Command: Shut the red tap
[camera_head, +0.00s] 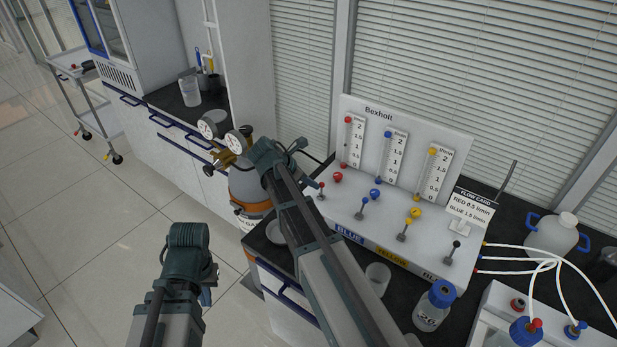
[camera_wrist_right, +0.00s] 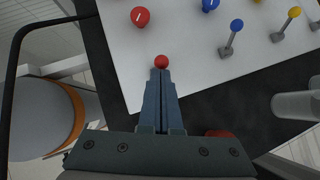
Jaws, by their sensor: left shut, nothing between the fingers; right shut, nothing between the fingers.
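The red tap is a small lever with a red ball end (camera_head: 321,186) on the white Bexholt panel (camera_head: 330,206), beside a red round knob (camera_head: 337,177). In the right wrist view the red ball (camera_wrist_right: 161,61) is just past the fingertips of my right gripper (camera_wrist_right: 160,74), whose fingers are together and empty; they hide the lever's stem, and I cannot tell whether they touch it. In the head view my right wrist (camera_head: 278,157) is left of the tap. My left gripper (camera_head: 205,285) is low, over the floor, shut, its fingers mostly hidden.
Blue (camera_head: 364,201), yellow (camera_head: 408,221) and black levers stand right of the red one. A gas vessel with gauges (camera_head: 240,141) is left of the panel. A beaker (camera_head: 378,276) and blue-capped bottle (camera_head: 434,305) stand in front. White tubes (camera_head: 545,262) run right.

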